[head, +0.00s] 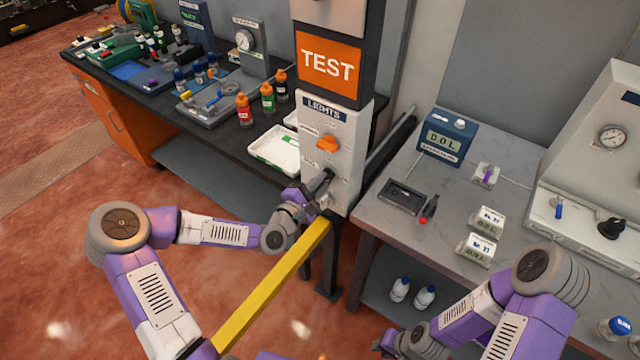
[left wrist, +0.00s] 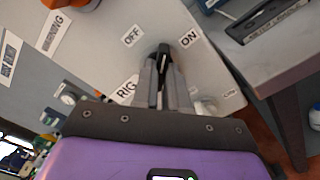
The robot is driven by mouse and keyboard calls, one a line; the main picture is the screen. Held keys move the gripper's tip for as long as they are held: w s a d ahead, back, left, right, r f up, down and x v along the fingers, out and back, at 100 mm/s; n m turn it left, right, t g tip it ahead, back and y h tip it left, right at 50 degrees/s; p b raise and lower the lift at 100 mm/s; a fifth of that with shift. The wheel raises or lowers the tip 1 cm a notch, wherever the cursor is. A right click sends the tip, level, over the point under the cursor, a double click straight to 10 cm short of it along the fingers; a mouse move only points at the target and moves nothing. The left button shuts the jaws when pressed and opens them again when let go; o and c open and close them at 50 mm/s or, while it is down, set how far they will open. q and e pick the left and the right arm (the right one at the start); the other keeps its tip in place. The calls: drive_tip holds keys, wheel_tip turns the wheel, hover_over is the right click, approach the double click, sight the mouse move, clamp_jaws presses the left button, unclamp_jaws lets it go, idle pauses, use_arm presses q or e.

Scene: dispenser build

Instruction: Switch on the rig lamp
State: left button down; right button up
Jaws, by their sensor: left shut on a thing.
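The grey LIGHTS panel (head: 350,165) carries an orange knob (head: 328,143) and, lower down, a black switch lever (head: 322,178). In the left wrist view the lever (left wrist: 163,52) stands between the OFF label (left wrist: 132,37) and the ON label (left wrist: 190,38). A partly hidden label starting "RIG" (left wrist: 127,91) is beside it. My left gripper (head: 312,194) is at this lower switch, its fingers (left wrist: 164,72) shut on the lever and covering its base. My right gripper (head: 385,346) is low at the bottom edge; its fingers cannot be made out.
A yellow bar (head: 270,288) runs diagonally below my left gripper. A dark bench (head: 185,120) with bottles and a white tray (head: 275,150) stands left of the panel. A grey table (head: 385,232) with instruments stands to the right.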

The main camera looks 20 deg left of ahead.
use_arm(q)
drive_tip(key=shift+f+m+b, duration=0.15)
drive_tip(key=shift+m+b, duration=1.2)
drive_tip(key=shift+m, duration=2.35)
drive_tip(key=c, duration=1.2)
unclamp_jaws()
drive_tip(key=shift+o, duration=0.2)
drive_tip(key=p+v, duration=0.1)
drive_tip(key=v, duration=0.6)
drive_tip(key=shift+s, duration=0.3)
drive_tip(key=shift+a, duration=0.1)
